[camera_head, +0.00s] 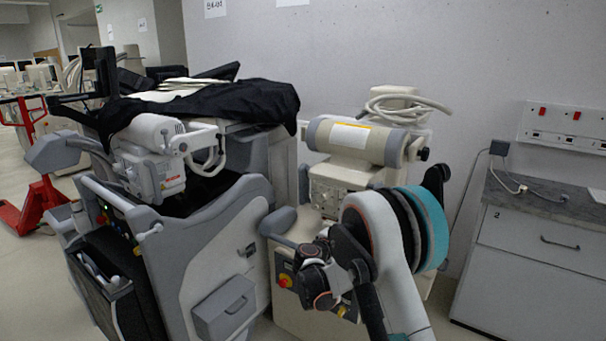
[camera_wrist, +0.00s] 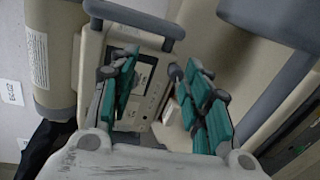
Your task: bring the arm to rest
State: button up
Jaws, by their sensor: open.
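My arm shows in the head view, bent in front of a beige medical machine (camera_head: 345,180) with a grey handle. My gripper shows in the wrist view (camera_wrist: 160,85), with two green-padded fingers spread apart. Nothing is held between them. Beyond the fingers is the beige machine's panel (camera_wrist: 138,80) with a grey handle bar across its top. Whether the fingers touch the machine cannot be told. In the head view the fingers are not clearly seen, as my arm's joints cover that area.
A large grey and white machine (camera_head: 215,255) with a black cover (camera_head: 235,103) stands to the left. A counter with a drawer cabinet (camera_head: 520,255) stands at the right by the wall. A red pallet jack (camera_head: 40,195) is at far left. Some floor shows between the beige machine and the cabinet.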

jog(key=s+d+r+m+g+y, duration=0.2)
jog(key=s+d+r+m, duration=0.15)
jog(key=s+r, duration=0.5)
jog(key=s+d+r+m+g+y, duration=0.2)
jog(key=s+d+r, duration=0.3)
jog(key=s, duration=0.7)
jog(key=s+a+f+m+y, duration=0.1)
jog(key=s+a+m+y, duration=0.2)
jog(key=s, duration=1.2)
jog(key=s+a+f+m+g+y, duration=0.1)
jog(key=s+a+m+y, duration=0.1)
jog(key=s, duration=1.2)
jog(key=shift+s+a+f+m+g+y, duration=0.3)
jog(key=shift+s+a+m+y, duration=0.1)
jog(key=shift+m+y, duration=0.15)
